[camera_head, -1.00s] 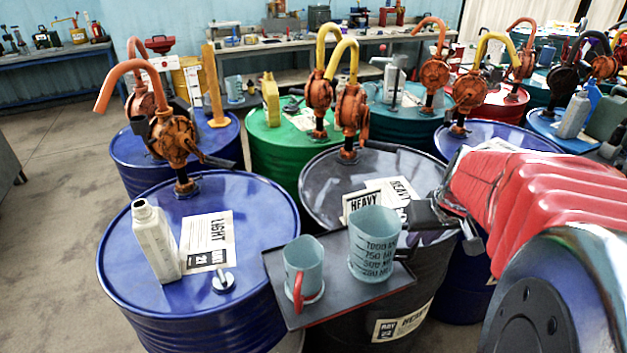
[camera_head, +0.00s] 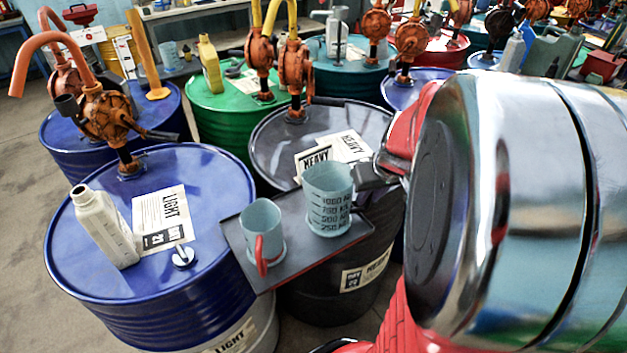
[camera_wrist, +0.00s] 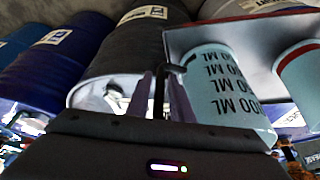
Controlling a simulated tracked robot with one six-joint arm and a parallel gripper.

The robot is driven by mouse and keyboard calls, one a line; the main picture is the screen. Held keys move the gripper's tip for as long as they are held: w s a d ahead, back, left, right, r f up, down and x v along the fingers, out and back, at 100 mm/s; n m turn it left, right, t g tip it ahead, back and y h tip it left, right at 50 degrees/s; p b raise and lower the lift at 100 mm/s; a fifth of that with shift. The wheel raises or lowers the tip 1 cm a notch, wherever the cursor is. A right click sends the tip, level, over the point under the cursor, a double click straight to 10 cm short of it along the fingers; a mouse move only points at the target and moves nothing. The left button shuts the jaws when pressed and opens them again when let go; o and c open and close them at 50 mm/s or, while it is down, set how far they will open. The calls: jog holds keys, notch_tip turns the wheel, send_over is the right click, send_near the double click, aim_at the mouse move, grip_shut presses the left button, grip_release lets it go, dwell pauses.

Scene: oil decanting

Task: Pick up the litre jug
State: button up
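The litre jug (camera_head: 328,205) is pale blue with dark volume marks and stands upright on a dark tray (camera_head: 292,262). It also shows in the wrist view (camera_wrist: 222,85), with a dark hooked handle (camera_wrist: 160,88) at its left. My gripper (camera_head: 378,172) is just right of the jug in the head view, partly hidden by my arm. In the wrist view its two fingers (camera_wrist: 163,98) stand apart on either side of the handle, with narrow gaps. I see no firm grip on it. The jug still rests on the tray.
A smaller pale blue jug (camera_head: 252,222) with a red handle stands left on the same tray. A blue drum (camera_head: 85,235) bears a white bottle (camera_head: 103,225). A dark grey drum (camera_head: 270,150) with an orange pump stands behind the tray. More drums crowd the back.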

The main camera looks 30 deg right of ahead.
jog(key=shift+c, duration=0.3)
grip_shut()
notch_tip(320, 180, up, 10)
jog(key=shift+r, duration=0.1)
dwell(0.7)
dwell(0.4)
